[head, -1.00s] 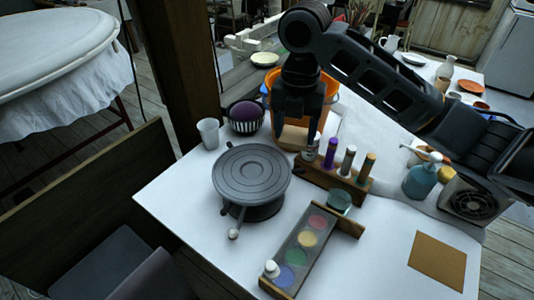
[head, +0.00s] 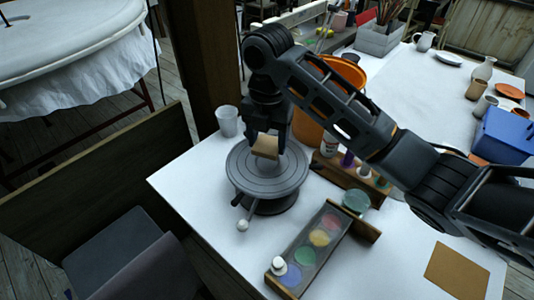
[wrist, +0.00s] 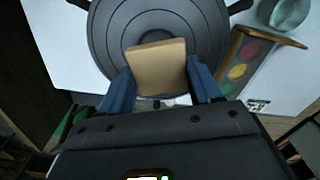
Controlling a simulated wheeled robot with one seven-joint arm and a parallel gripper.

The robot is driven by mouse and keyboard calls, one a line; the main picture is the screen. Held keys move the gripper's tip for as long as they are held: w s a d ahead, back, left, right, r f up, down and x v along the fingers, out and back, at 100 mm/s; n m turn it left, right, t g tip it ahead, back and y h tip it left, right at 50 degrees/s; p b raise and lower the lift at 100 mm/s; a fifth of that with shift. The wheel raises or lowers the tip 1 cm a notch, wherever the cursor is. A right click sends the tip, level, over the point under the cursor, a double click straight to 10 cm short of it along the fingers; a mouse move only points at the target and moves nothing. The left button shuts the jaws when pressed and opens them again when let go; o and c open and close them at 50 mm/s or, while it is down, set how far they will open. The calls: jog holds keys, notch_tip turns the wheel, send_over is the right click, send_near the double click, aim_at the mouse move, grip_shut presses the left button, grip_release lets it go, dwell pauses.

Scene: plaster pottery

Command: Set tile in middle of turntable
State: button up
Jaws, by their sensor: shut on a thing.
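The tile (head: 265,150) is a small tan square. My gripper (head: 266,143) is shut on it, with a finger at each side. The grey round turntable (head: 264,182) has ring grooves and stands on the white table. In the head view the tile covers the far part of the turntable's disc. I cannot tell how small the gap between tile and disc is.
A paint palette (head: 318,240) in a wooden frame lies right of the turntable. A wooden rack (head: 345,172) with bottles stands beyond it. A white cup (head: 228,122) is behind, near an orange bucket (head: 310,128). A brown square (head: 456,270) lies at the front right.

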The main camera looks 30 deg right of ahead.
aim_at(266, 145)
jog(key=shift+a+f+b, duration=0.15)
jog(key=shift+f+b, duration=0.25)
jog(key=shift+f, duration=1.65)
jog(key=shift+f, duration=0.1)
jog(key=o, duration=1.1)
notch_tip(266, 145, up, 12)
jog(key=p, duration=0.3)
